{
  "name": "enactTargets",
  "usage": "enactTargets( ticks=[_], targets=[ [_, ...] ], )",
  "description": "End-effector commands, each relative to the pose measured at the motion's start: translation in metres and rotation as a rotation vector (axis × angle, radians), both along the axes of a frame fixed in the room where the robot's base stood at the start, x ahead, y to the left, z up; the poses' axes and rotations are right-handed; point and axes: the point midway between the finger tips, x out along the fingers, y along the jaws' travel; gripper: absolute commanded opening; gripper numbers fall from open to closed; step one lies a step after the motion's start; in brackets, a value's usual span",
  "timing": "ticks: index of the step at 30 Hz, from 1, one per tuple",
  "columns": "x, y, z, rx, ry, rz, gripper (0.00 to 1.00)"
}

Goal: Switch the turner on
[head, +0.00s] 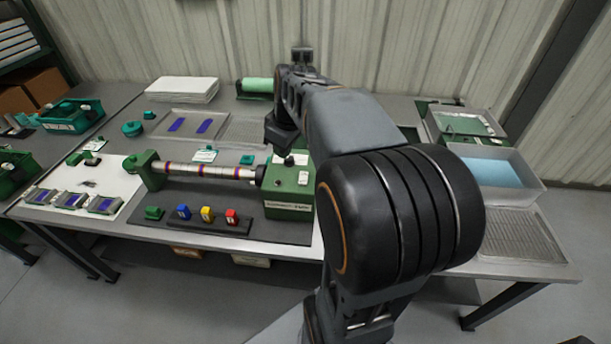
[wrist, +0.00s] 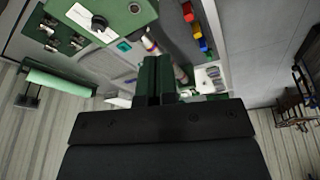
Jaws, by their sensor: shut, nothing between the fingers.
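The turner (head: 290,190) is a green box on a dark base on the table, with a striped roller (head: 205,170) running left from it to a green end support. On its top is a white plate with a small black knob (head: 289,160). In the wrist view the turner (wrist: 130,22) is at upper left, with the white plate and black knob (wrist: 98,23) on it. I cannot tell the knob's setting. My gripper (wrist: 155,60) is shut and empty, its fingers apart from the knob in the picture. In the head view my gripper (head: 280,135) is above and behind the turner, partly hidden by my arm.
Blue, yellow and red blocks (head: 207,214) stand in front of the roller. A green roll (head: 257,85) and a white stack (head: 182,88) are at the back. Clear trays (head: 500,165) are at the right, green bins (head: 72,115) at the left. A corrugated wall closes the back.

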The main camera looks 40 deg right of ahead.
Motion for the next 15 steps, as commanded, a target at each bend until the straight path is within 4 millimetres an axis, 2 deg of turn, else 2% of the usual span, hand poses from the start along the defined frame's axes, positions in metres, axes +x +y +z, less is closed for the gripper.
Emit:
enactTargets(
  ticks=[1,6,10,15],
  targets=[
    [0.012,-0.025,-0.015,0.005,0.008,0.044,0.00],
    [0.032,-0.088,-0.034,0.017,-0.002,0.220,0.00],
    [0.038,-0.119,-0.044,0.021,-0.018,0.307,0.00],
    [0.040,-0.134,-0.048,0.024,-0.030,0.358,0.00]
  ],
)
